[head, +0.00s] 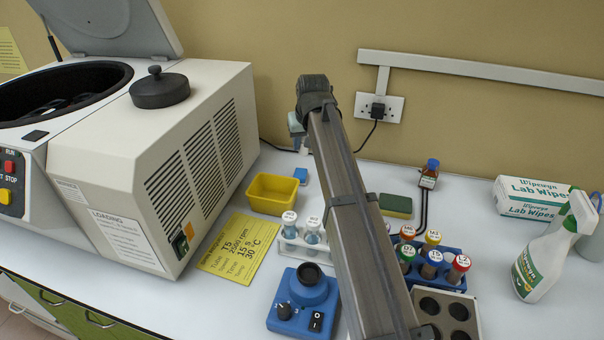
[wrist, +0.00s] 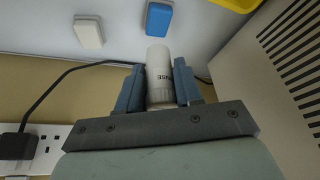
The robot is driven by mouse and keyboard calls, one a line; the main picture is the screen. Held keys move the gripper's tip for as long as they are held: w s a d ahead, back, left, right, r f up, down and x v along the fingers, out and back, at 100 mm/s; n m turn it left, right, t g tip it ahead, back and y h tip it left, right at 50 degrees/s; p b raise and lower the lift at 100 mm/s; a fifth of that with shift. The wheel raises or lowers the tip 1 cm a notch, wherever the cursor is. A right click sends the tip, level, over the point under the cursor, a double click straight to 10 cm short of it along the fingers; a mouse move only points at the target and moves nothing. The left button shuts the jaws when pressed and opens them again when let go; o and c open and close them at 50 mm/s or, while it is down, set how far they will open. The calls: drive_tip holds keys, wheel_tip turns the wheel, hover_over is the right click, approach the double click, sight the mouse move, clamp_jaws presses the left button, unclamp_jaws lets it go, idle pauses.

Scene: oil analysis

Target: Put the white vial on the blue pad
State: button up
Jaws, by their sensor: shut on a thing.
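The white vial (wrist: 158,60) is between the two fingers of my gripper (wrist: 158,82) in the wrist view, and the fingers are shut on it. The small blue pad (wrist: 158,20) lies on the bench just beyond the vial's end in that view. My arm hides most of the vial in the head view. A gap between vial and pad cannot be judged exactly.
A white pad (wrist: 88,30) lies beside the blue one. The yellow tray (head: 275,190) and the centrifuge (head: 170,160) stand to the left. A black cable (head: 366,140) runs from the wall socket (head: 379,107). A vial rack (head: 303,245) stands nearer the front.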

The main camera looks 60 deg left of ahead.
drive_tip(key=a, duration=0.3)
drive_tip(key=n, duration=0.1)
approach(299, 169)
drive_tip(key=x, duration=0.4)
drive_tip(key=shift+a+f, duration=0.1)
drive_tip(key=shift+f, duration=0.3)
drive_tip(key=shift+f, duration=0.2)
drive_tip(key=o, duration=1)
drive_tip(key=shift+r, duration=0.2)
drive_tip(key=v, duration=1.2)
drive_tip(key=shift+w, duration=0.15)
